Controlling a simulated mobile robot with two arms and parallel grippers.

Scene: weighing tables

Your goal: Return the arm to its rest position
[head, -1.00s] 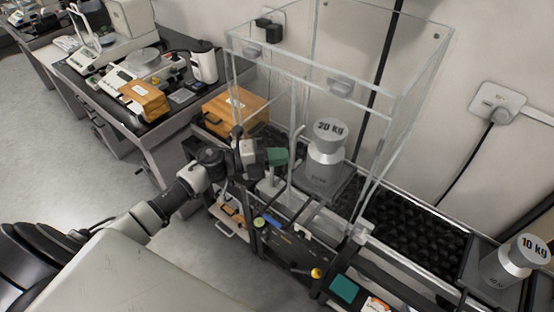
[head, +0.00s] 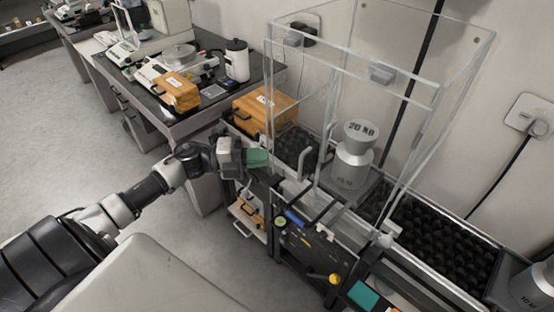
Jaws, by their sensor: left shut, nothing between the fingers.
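My left arm comes in from the lower left of the head view. Its gripper (head: 257,158) is shut and empty, with green finger pads, just left of the clear glass enclosure (head: 333,110). It is above the front edge of the weighing bench. I cannot tell whether it touches anything. Inside the enclosure a steel 20 kg weight (head: 354,158) stands upright on a dark platform. My right gripper is not in view.
A second steel weight (head: 530,288) is cut off at the lower right. A wooden case (head: 264,110) sits behind my gripper. A side table (head: 160,115) at the upper left holds balances and another wooden case (head: 176,92). Open floor (head: 60,130) lies at the left.

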